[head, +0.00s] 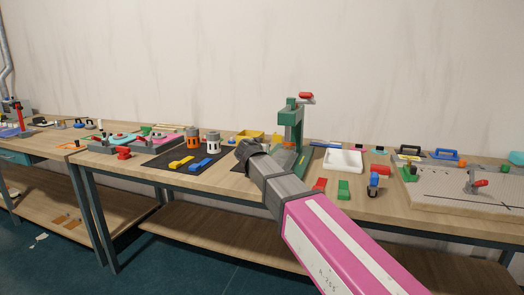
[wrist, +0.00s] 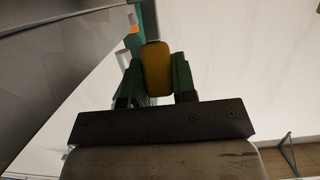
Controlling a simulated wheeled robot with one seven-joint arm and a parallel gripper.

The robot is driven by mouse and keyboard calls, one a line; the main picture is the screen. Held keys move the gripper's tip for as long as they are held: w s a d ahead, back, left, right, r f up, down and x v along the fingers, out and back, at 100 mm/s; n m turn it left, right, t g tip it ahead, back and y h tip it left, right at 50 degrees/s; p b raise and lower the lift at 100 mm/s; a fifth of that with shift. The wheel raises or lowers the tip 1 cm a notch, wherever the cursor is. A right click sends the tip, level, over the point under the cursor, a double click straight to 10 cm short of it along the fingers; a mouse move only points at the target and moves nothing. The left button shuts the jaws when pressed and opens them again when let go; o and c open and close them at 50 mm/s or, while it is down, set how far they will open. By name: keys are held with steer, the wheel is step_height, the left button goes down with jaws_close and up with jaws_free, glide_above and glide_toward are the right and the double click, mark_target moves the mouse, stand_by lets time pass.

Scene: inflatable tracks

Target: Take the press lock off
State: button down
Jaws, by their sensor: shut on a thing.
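The press (head: 291,122) is a tall green frame with a red-handled lever (head: 306,96) on top, standing on the table beyond my arm. In the wrist view, my gripper (wrist: 157,78) is shut on a yellow-brown piece with rounded corners, which I take to be the press lock (wrist: 156,66). Dark green finger-like parts flank it on both sides. A green upright with an orange patch (wrist: 132,27) shows just behind it. I cannot tell whether the piece still touches the press. In the head view, my arm hides the fingers and the piece.
Left of the press are a black mat (head: 160,160) with yellow and blue pieces, and two cylindrical parts. On the right are a white tray (head: 343,161), red and green blocks (head: 343,189), a blue-and-red tool (head: 373,183) and a grey board (head: 440,188). The wall stands close behind.

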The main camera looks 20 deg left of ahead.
steer(key=c, duration=0.9)
jaws_free()
steer(key=v, duration=1)
steer(key=shift+s, duration=0.4)
steer(key=shift+s, duration=0.15)
